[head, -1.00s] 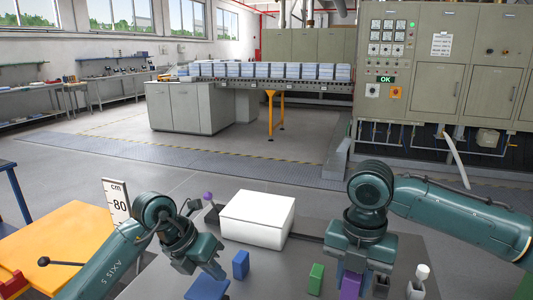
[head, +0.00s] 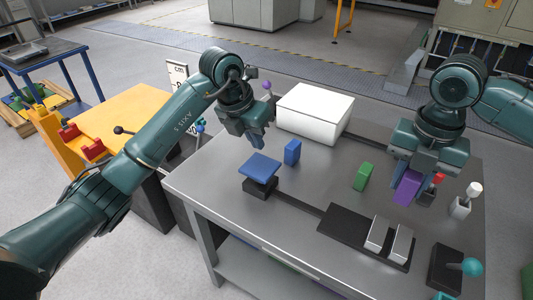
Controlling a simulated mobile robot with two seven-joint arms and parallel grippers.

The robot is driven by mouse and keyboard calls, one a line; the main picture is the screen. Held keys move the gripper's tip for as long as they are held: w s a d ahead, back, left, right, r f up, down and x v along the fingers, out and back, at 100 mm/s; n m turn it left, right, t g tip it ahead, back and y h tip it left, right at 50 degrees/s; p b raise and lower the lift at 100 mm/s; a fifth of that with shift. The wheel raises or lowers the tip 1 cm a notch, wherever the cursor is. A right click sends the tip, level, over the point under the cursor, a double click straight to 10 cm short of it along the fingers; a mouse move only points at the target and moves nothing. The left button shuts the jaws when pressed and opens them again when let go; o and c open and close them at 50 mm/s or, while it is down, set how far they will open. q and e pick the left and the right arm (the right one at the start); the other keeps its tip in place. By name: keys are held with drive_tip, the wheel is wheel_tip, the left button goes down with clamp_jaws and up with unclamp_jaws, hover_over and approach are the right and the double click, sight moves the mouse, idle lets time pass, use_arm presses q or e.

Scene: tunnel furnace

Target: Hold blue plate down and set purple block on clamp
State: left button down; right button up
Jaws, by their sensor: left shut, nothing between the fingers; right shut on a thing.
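The blue plate (head: 260,167) lies on a small black block (head: 259,187) at the table's left part. My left gripper (head: 257,143) is shut and empty; in the picture it is just above the plate's far edge, with a small gap visible. My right gripper (head: 408,178) is shut on the purple block (head: 407,190) and appears to hold it above the table's right side. A black base with two silver bars (head: 388,240) sits in front of it; I cannot tell for certain whether this is the clamp.
A blue block (head: 292,152) stands right of the plate, and a green block (head: 363,176) is mid-table. A white box (head: 315,112) is at the back.

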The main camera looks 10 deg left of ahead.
sight(256, 167)
use_arm(q)
drive_tip(key=shift+f, duration=0.15)
drive_tip(key=shift+f, duration=4.45)
use_arm(e)
drive_tip(key=shift+f, duration=7.35)
drive_tip(key=o, duration=1.1)
use_arm(q)
drive_tip(key=shift+r, duration=0.1)
